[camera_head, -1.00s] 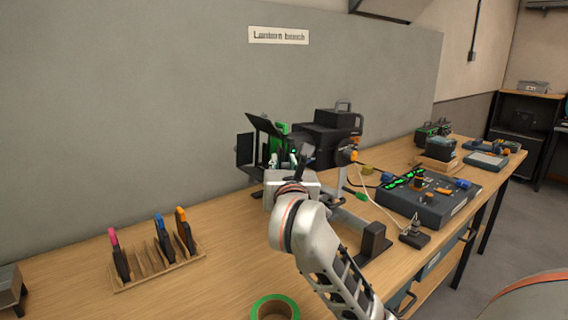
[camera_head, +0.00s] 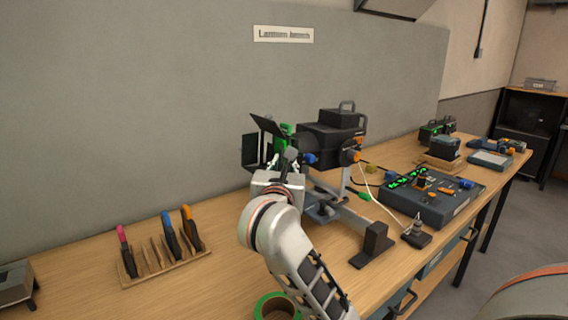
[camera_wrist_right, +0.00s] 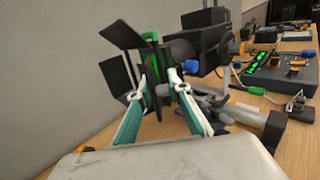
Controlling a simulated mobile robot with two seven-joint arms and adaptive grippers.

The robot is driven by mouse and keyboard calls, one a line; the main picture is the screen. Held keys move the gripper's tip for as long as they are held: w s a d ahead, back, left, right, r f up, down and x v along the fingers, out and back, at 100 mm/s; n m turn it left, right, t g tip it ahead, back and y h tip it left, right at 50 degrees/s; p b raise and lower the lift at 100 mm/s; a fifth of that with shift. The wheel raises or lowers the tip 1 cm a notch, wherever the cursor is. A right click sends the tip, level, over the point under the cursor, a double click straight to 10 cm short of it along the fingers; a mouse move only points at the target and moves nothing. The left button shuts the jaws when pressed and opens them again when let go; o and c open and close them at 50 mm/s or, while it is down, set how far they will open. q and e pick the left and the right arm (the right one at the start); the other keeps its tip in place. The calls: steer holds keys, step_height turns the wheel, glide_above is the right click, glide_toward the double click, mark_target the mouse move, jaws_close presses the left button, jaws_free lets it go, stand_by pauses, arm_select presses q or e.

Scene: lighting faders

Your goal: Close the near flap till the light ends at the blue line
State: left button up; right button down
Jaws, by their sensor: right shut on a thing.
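The black lantern (camera_head: 330,138) stands on the bench with black flaps at its left, front end. An upper flap (camera_head: 268,125) and a left flap (camera_head: 249,150) stick out; they also show in the wrist view (camera_wrist_right: 120,32). My right gripper (camera_wrist_right: 158,80) is at this front end, its teal fingers on either side of a dark upright flap (camera_wrist_right: 156,100), apparently the near one, and shut on it. In the head view my right gripper (camera_head: 282,158) partly hides that flap. I see no light edge or blue line. My left gripper is out of view.
A control desk (camera_head: 425,200) with green lights and cables is right of the lantern. A wooden rack (camera_head: 165,265) with coloured-handled tools stands at left. A green tape roll (camera_head: 277,307) lies near the front. The bench between rack and lantern is clear.

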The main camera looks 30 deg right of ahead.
steer(key=c, duration=2)
jaws_free()
steer(key=shift+s+d, duration=0.1)
steer(key=shift+d, duration=0.25)
steer(key=shift+a, duration=0.2)
steer(key=shift+s+a, duration=0.15)
steer(key=shift+s, duration=0.05)
steer(key=v, duration=1.1)
steer(key=shift+s, duration=0.25)
